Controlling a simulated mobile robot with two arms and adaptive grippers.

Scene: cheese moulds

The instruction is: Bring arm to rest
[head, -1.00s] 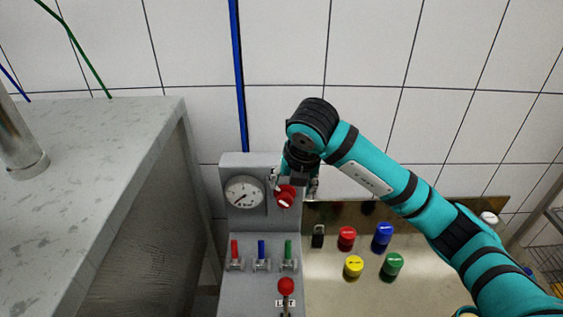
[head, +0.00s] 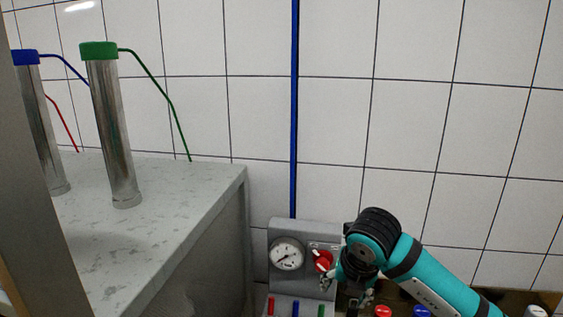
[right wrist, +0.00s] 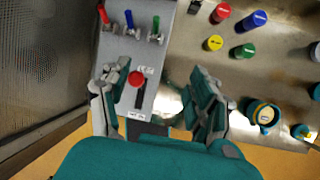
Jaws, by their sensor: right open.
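My right arm comes in from the lower right in the head view. Its gripper (head: 347,291) points down in front of the grey control panel (head: 281,232), just right of and below the red knob (head: 322,261). In the right wrist view the two fingers of this gripper (right wrist: 155,84) are spread wide with nothing between them. Below them the panel shows a red-topped lever (right wrist: 137,78) in a dark slot. My left gripper is not in view.
A pressure gauge (head: 286,254) sits left of the knob. Red (right wrist: 221,13), blue (right wrist: 255,19), yellow (right wrist: 214,43) and green (right wrist: 245,51) capped items stand right of the panel. A grey worktop (head: 180,190) with metal cylinders (head: 112,140) is at left.

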